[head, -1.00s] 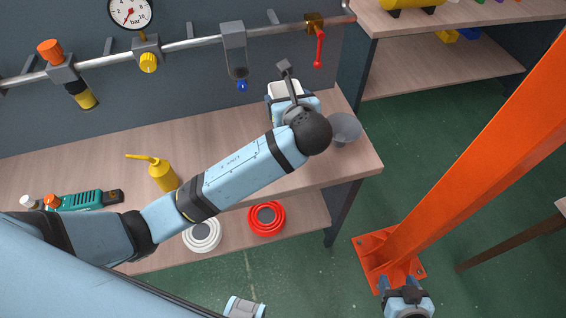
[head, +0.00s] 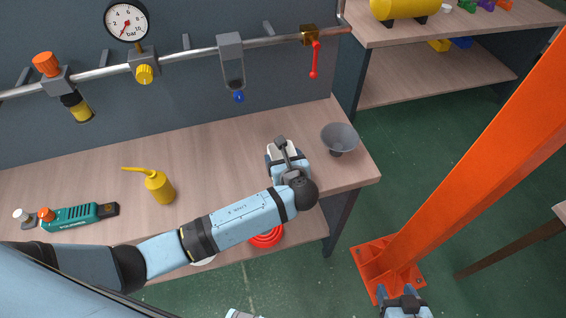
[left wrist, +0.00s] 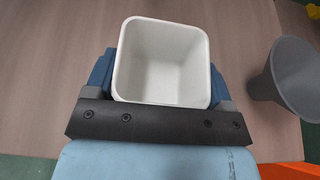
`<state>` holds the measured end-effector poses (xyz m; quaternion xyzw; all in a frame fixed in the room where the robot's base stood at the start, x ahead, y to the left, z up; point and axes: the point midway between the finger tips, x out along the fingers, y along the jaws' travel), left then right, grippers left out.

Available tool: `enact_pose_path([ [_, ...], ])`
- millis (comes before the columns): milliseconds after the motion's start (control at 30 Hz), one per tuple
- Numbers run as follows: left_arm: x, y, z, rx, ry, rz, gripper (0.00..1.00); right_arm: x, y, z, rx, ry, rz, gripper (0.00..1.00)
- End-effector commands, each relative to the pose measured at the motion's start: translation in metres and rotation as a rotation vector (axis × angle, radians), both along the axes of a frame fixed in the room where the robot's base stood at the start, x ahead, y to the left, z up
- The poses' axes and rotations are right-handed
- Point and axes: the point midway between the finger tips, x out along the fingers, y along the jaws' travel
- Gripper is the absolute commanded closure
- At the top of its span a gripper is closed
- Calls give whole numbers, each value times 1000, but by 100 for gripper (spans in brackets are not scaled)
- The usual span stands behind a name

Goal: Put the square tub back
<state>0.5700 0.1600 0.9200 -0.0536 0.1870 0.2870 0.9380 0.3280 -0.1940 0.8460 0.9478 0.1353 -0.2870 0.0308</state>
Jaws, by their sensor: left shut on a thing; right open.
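The square tub (left wrist: 165,60) is white, open at the top and empty in the left wrist view. My left gripper (left wrist: 160,88) is shut on it, with a blue finger on each side. In the head view the tub (head: 283,147) shows only in part behind my left wrist, over the right part of the workbench. I cannot tell whether its base touches the bench top. My right gripper (head: 405,300) is open and empty at the bottom right, near the orange post's base.
A grey funnel (head: 339,138) stands close to the right of the tub, near the bench (head: 220,150) end. A pipe with a gauge (head: 127,22) runs along the back panel.

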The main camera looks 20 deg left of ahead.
Motion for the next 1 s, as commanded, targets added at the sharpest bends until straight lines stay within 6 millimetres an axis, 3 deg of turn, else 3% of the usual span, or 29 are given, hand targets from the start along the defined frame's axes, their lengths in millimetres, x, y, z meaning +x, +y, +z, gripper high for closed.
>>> enact_pose_path([
  [133, 0, 0, -20, 0, 1, 0, 55, 1, 0, 0, 0, -3, 0, 40],
  [500, 0, 0, -24, 1, 2, 1, 55, 1, 1, 4, 2, -7, 3, 40],
  [533, 0, 0, -24, 0, 1, 1, 17, 1, 1, 3, 2, -7, 3, 40],
  [600, 0, 0, -24, 0, 1, 1, 1, 1, 2, 3, 2, -7, 3, 40],
  [900, 0, 0, -20, -1, -1, 0, 0, 0, 1, 0, 1, -2, 4, 40],
  [1000, -9, -6, -17, -2, 1, 0, 0, 0, 1, -1, 0, -1, 4, 40],
])
